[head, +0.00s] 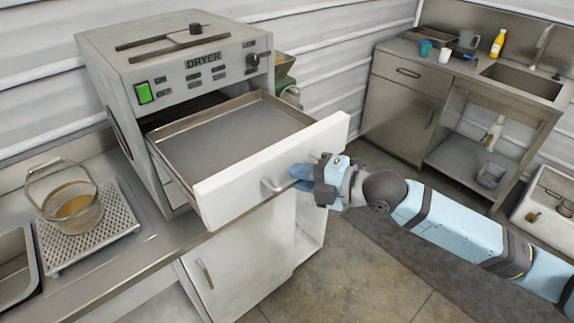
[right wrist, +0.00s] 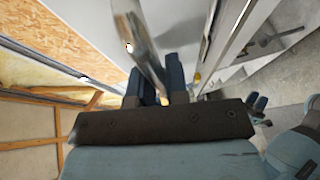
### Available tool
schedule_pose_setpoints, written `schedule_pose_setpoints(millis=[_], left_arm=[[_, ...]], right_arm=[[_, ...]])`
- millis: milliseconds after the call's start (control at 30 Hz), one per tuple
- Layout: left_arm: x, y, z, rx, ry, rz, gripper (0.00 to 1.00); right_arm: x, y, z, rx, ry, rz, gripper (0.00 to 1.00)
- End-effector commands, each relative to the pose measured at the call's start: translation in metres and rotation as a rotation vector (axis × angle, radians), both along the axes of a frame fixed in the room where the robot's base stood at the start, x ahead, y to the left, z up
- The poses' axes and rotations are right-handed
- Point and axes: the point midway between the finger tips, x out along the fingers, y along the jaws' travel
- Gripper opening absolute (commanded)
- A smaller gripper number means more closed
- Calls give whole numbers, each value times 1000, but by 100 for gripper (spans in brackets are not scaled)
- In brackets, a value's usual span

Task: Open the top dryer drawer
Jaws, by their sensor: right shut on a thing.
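The dryer (head: 190,60) stands on the counter at the left of the head view. Its top drawer (head: 235,135) is pulled well out, showing an empty flat metal tray inside a white front panel (head: 270,165). My right gripper (head: 300,177) is at the right part of the drawer front, shut on the bar handle (head: 272,186). In the right wrist view the metal handle (right wrist: 138,40) runs between the two blue fingers (right wrist: 160,85). The tray inside looks bare. My left gripper is not in view.
A bucket (head: 72,208) stands on a perforated tray (head: 90,228) on the counter left of the drawer. A sink unit (head: 470,90) with bottle and cups is at the back right. The floor (head: 350,280) in front is clear.

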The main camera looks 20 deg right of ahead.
Motion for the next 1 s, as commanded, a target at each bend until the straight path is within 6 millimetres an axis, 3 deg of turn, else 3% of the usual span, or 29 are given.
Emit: schedule_pose_setpoints(millis=[200, 567, 600, 667, 1000], left_arm=[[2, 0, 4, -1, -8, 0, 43], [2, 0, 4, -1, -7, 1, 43], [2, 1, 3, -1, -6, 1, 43], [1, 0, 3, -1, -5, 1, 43], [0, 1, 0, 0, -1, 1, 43]], right_arm=[[-12, -4, 0, -1, 0, 0, 0], [-13, -5, 0, 0, 0, -1, 0], [-13, -5, 0, 0, 0, -1, 24], [-13, -5, 0, 0, 0, -1, 38], [-14, -6, 0, -1, 1, -1, 40]])
